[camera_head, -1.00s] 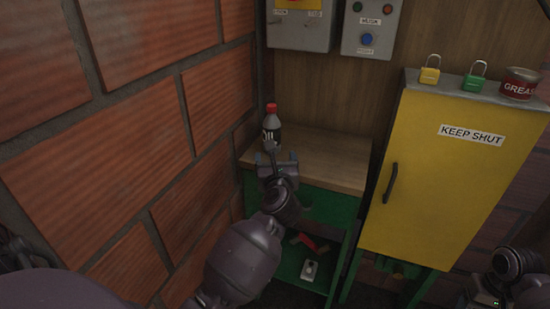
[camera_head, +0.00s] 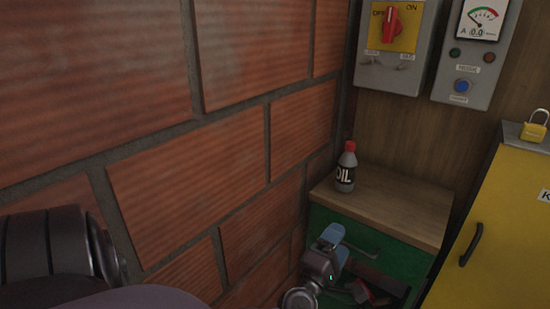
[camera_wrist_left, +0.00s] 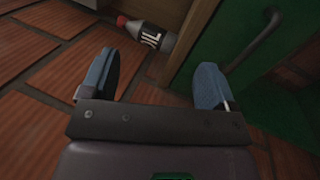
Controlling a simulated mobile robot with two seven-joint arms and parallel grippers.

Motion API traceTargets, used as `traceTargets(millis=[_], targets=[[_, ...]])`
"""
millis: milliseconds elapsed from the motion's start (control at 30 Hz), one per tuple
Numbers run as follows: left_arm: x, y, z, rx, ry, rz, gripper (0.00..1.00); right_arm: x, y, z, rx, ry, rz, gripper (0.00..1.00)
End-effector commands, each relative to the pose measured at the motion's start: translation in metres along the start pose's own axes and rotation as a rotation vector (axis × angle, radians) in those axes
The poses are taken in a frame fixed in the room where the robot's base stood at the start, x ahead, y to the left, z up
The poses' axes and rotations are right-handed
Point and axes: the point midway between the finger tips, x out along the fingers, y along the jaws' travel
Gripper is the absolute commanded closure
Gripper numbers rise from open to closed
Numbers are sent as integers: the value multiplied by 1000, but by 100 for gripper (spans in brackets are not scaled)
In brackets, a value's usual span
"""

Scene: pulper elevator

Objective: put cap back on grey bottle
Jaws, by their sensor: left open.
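The grey bottle (camera_head: 345,172) with a black "OIL" label stands upright on the wooden top of the small green cabinet, near the brick wall. A red cap (camera_head: 350,146) sits on its neck; whether it is tight cannot be told. The left wrist view also shows the bottle (camera_wrist_left: 150,36) and the red cap (camera_wrist_left: 121,20), beyond the fingers. My left gripper (camera_head: 333,239) is open and empty, lower than the cabinet top and in front of it, apart from the bottle. Its blue fingers are spread wide in the wrist view (camera_wrist_left: 157,80). My right gripper is out of view.
The wooden top (camera_head: 400,205) is clear to the right of the bottle. A brick wall (camera_head: 200,170) closes in on the left. The yellow cabinet (camera_head: 505,220) stands at the right. Switch boxes (camera_head: 397,40) hang above. A drawer handle (camera_head: 360,249) juts near my gripper.

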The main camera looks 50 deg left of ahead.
Motion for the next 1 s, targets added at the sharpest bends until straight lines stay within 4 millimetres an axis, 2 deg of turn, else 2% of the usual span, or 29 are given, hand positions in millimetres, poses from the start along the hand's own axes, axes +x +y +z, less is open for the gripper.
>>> traceTargets(millis=[33,367,533,700,833,1000], targets=[[-14,-7,3,101,-44,-30,19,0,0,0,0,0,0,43],[-102,-60,16,779,-365,-226,19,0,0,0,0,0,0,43],[-156,-88,10,1115,-547,-340,19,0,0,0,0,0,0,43],[-207,-109,-4,1409,-724,-449,19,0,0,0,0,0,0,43],[-236,-117,-16,1567,-828,-511,19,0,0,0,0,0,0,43],[-254,-121,-25,1675,-901,-554,19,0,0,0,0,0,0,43]])
